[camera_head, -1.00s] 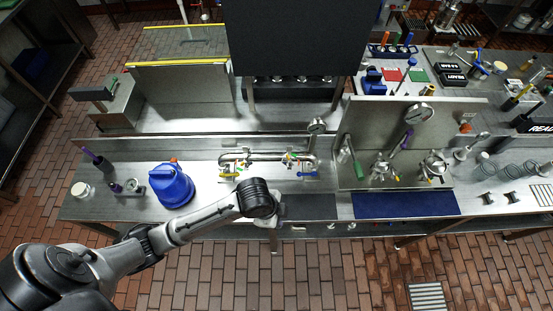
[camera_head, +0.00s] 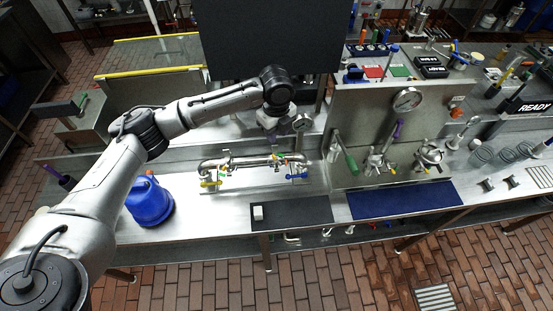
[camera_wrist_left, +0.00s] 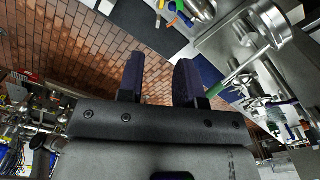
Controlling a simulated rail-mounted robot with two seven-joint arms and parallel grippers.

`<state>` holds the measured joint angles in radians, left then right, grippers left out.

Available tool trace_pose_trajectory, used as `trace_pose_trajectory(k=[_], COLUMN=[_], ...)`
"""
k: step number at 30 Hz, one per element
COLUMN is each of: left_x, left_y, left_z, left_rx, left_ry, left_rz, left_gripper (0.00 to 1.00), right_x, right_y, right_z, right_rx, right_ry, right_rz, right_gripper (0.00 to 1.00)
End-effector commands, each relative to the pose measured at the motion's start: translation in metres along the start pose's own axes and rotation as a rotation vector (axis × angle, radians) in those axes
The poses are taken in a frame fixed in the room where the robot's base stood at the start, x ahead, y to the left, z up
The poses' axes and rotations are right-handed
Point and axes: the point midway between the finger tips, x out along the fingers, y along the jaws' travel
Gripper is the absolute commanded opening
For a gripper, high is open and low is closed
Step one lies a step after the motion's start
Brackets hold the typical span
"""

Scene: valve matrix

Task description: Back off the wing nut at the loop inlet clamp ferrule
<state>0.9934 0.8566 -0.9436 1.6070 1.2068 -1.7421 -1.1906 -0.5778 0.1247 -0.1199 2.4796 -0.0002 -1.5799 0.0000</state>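The pipe loop (camera_head: 245,162) stands on the steel bench in the head view, with a yellow valve handle (camera_head: 210,184) at its left end and a blue handle (camera_head: 297,177) at its right end. Small green and orange clamp parts show near both ends; the wing nut is too small to tell apart, and I cannot tell which clamp is the inlet. My left gripper (camera_head: 274,124) hangs above and behind the loop's right part, apart from it. In the left wrist view its two dark fingers (camera_wrist_left: 160,80) are spread with nothing between them. My right gripper is not in view.
A pressure gauge (camera_head: 302,122) stands close right of the left gripper. A steel panel (camera_head: 355,115) and a green handle (camera_head: 351,164) are further right. A blue jug (camera_head: 150,203) stands left. A dark mat (camera_head: 300,213) with a small white block (camera_head: 258,212) lies in front.

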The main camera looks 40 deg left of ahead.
Motion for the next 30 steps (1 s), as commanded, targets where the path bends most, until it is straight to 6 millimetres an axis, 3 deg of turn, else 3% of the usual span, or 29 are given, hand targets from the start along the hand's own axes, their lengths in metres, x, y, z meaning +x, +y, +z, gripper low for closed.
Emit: trace_pose_trajectory(k=[18, 24, 30], left_x=[0.104, 0.123, 0.129], left_y=[0.001, 0.001, 0.001], left_z=[0.000, -0.001, 0.000], left_rx=[0.000, 0.000, 0.001], left_ry=[-0.001, -0.001, -0.002], left_rz=[0.002, 0.001, 0.000], left_gripper=[0.33, 0.33, 0.33], right_x=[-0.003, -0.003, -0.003], right_y=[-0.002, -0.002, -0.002], right_z=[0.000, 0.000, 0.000], right_rx=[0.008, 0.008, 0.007], right_ry=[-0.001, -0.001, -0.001], right_rz=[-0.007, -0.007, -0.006], right_gripper=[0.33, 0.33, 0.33])
